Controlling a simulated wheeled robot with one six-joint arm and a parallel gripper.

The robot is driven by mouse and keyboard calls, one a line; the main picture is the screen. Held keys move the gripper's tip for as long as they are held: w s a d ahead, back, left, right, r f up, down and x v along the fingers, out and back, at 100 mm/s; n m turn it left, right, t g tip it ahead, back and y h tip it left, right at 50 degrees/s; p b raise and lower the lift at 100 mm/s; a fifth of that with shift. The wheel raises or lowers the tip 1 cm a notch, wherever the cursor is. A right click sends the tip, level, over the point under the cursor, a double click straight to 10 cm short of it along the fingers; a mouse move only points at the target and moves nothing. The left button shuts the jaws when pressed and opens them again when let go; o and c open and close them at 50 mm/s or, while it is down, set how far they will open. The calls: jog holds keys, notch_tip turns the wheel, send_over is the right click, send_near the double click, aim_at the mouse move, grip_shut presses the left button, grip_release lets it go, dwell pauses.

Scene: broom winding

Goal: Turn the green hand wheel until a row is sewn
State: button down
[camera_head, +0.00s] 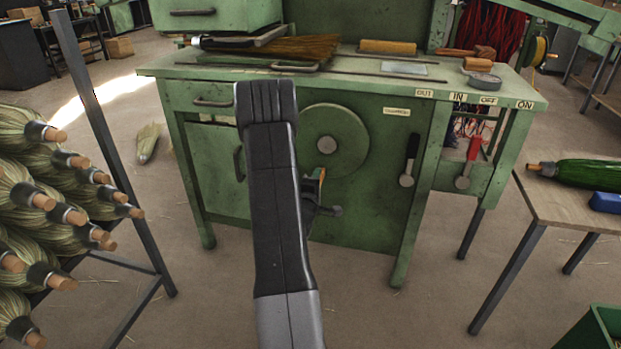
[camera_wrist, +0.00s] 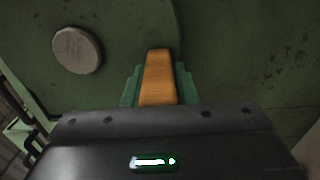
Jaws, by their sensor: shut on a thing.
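The green hand wheel (camera_head: 345,125) is a round disc on the front of the green machine (camera_head: 370,215). Its grey hub (camera_wrist: 77,50) shows at upper left in the wrist view. My gripper (camera_head: 321,184) is at the lower part of the wheel, partly hidden behind my arm in the head view. In the wrist view its green fingertips (camera_wrist: 158,88) are shut on the wheel's wooden handle (camera_wrist: 157,70), one on each side. The left part of the wheel is hidden by my arm.
A broom (camera_head: 285,46) lies on the machine top. A black lever (camera_head: 411,155) and a red lever (camera_head: 470,158) are to the right of the wheel. A rack of brooms (camera_head: 45,205) stands at left, a wooden table (camera_head: 570,205) at right. Floor before the machine is clear.

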jog(key=shift+s+d+f+n, duration=0.1)
jog(key=shift+s+d+n, duration=0.05)
jog(key=shift+d+n, duration=0.2)
jog(key=shift+s+d+f+n, duration=0.1)
jog(key=shift+d+n, duration=0.15)
jog(key=shift+n, duration=0.2)
jog(key=c, duration=1.2)
grip_release()
jog(key=shift+r, duration=0.1)
jog(key=shift+o, duration=0.2)
jog(key=p+v, duration=0.1)
jog(key=v, duration=1.3)
jog(key=shift+p, duration=0.35)
jog(key=shift+w, duration=0.1)
